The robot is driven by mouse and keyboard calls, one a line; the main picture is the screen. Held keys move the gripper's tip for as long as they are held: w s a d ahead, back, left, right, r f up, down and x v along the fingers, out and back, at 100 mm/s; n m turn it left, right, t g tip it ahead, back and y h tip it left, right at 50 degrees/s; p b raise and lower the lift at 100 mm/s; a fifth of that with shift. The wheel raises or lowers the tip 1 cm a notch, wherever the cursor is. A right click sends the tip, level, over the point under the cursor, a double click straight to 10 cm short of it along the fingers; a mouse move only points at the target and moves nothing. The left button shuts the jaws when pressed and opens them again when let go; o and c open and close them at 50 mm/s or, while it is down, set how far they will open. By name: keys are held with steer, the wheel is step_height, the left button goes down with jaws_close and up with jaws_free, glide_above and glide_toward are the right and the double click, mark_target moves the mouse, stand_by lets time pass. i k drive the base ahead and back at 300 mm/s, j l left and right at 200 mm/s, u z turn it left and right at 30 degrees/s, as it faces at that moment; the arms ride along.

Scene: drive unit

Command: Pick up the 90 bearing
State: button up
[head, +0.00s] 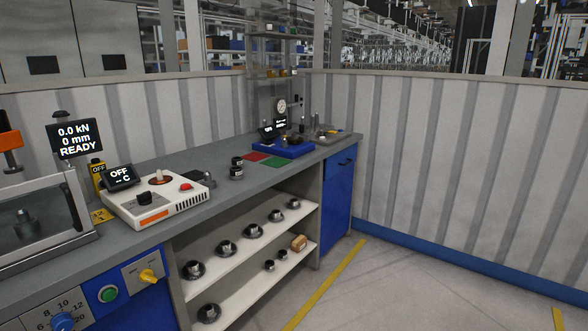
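No label reading 90 shows, so I cannot tell which part is the 90 bearing. Several dark-and-silver round parts stand in a row on the upper shelf under the bench, from a near one (194,270) to a far one (294,203). On the lower shelf are another such round part (208,313) and two small dark round parts, one (270,265) beside the other (283,254). Two small dark cylinders, one (237,161) behind the other (236,173), stand on the bench top. My gripper is not in view.
A white heater unit (165,207) with an OFF display and a press display reading READY (74,138) stand at left. Red (256,157) and green (273,163) pads and a blue tray (285,150) lie farther along. A brown box (299,242) is on the lower shelf. Floor at right is clear.

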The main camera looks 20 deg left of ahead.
mark_target(237, 163)
steer(key=i+l+u, duration=0.1)
steer(key=i+u, duration=0.3)
steer(key=i+l+u, duration=0.4)
steer(key=i, duration=0.15)
steer(key=i+l+u, duration=0.25)
steer(key=i+u, duration=0.15)
steer(key=i+l+u, duration=0.4)
steer(key=l+u, duration=0.2)
steer(key=i+l+u, duration=0.15)
steer(key=l+u, duration=0.15)
steer(key=i+l+u, duration=0.1)
steer(key=l+u, duration=0.35)
steer(key=l, duration=0.3)
steer(key=i, duration=0.05)
